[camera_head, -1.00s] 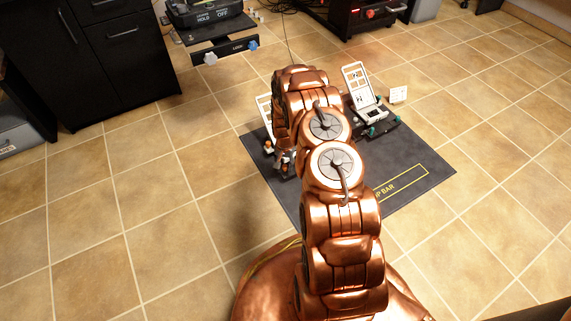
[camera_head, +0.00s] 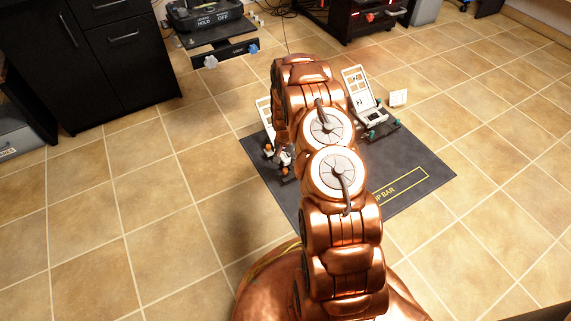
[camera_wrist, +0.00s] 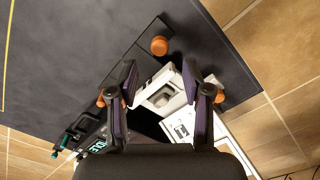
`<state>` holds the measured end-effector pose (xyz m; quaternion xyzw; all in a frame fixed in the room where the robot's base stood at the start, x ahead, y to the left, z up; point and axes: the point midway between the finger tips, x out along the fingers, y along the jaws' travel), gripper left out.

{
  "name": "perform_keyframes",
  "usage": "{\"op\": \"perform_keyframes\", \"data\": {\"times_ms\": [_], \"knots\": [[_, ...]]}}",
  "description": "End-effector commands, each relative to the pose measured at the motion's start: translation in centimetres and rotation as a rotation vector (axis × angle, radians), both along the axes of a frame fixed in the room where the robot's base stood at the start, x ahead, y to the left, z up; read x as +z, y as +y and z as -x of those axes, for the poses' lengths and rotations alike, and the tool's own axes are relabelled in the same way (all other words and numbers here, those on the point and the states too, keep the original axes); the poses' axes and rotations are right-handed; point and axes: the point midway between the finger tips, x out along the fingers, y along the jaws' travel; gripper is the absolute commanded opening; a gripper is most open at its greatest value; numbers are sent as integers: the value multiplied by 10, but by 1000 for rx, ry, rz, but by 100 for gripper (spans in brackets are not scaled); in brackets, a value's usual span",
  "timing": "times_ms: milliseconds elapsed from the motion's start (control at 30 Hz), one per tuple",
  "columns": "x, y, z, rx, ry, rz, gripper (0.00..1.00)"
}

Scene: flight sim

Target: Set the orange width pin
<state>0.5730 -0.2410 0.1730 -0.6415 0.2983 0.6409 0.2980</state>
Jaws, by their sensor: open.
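Several orange knobs show in the wrist view: one orange knob (camera_wrist: 159,45) on a dark bar beyond my fingertips, a left orange knob (camera_wrist: 101,101) beside my left finger, and a right orange knob (camera_wrist: 218,96) beside my right finger. I cannot tell which is the width pin. A white pedal part (camera_wrist: 165,92) lies below and between the fingers. My gripper (camera_wrist: 159,68) is open, with nothing held between its fingertips. In the head view, two small orange knobs, one of them the nearer orange knob (camera_head: 285,170), show left of my arm, which hides most of that pedal unit.
A dark mat (camera_head: 235,205) with yellow lettering lies under the pedals. Black cabinets (camera_head: 125,70) stand at the left. Tiled floor around the mat is clear.

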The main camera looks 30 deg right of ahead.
Motion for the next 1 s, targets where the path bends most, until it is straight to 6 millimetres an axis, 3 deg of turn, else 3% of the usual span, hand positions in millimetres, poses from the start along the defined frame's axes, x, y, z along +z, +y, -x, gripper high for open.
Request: {"op": "perform_keyframes", "data": {"times_ms": [300, 500, 1000], "knots": [[47, 0, -1, 0, -1, 0, 49], [65, 0, -1, 0, -2, 1, 49], [67, 0, 0, 0, 0, 0, 49]]}}
